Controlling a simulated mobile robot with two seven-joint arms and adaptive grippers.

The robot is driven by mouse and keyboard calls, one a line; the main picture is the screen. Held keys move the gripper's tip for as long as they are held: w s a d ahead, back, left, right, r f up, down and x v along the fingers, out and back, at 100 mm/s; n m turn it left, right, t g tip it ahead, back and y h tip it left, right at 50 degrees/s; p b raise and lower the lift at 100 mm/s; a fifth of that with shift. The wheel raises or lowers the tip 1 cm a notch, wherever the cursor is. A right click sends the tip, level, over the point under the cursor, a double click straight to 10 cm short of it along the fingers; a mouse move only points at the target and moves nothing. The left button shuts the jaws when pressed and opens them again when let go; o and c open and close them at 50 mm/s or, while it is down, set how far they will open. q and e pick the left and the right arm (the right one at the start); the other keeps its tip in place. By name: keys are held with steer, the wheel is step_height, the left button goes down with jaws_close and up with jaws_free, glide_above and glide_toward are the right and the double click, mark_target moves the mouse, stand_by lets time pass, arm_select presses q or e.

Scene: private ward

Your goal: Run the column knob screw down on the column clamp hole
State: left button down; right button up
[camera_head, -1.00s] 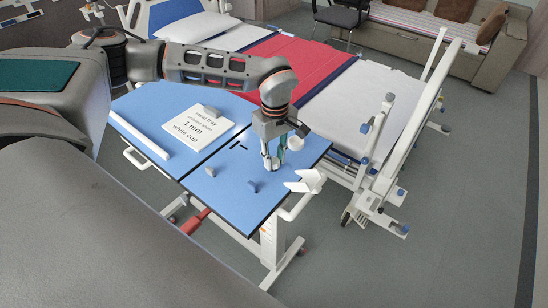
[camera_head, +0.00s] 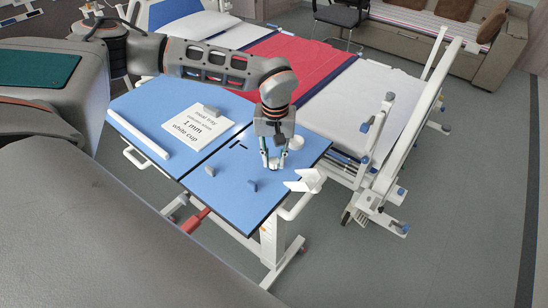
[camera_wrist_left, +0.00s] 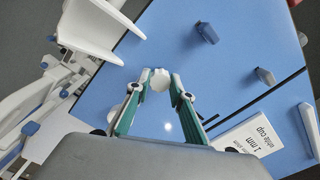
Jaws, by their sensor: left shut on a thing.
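My left gripper (camera_head: 275,163) points down over the near right part of the blue tabletop, with its fingertips close to the surface. It is shut on a small white rounded piece (camera_wrist_left: 159,79), seen between the fingertips in the left wrist view. I cannot tell for sure that this is the column knob screw; its underside is hidden. A blue-grey knob-like piece (camera_head: 251,186) stands on the tabletop nearer the front, and a greyer one (camera_head: 210,170) stands to its left. I cannot make out the column clamp hole. My right gripper is not in view.
A white winged bracket (camera_head: 305,182) sits at the tabletop's right edge, close to the gripper. A white cup-like thing (camera_head: 297,142) is behind the gripper. A printed card (camera_head: 197,127) and a long white bar (camera_head: 138,134) lie to the left. The bed (camera_head: 345,105) is behind.

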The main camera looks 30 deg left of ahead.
arm_select(q)
steer(key=shift+s+f+m, duration=0.3)
steer(key=shift+f+m, duration=0.05)
steer(key=shift+m, duration=0.35)
steer(key=c, duration=2)
jaws_free()
steer(key=o, duration=0.3)
steer(key=shift+w+a, duration=0.1)
steer(key=shift+w, duration=0.15)
steer(key=shift+r, duration=0.1)
steer(key=shift+n, duration=0.3)
steer(key=n, duration=0.6)
steer(key=shift+w+r, duration=0.1)
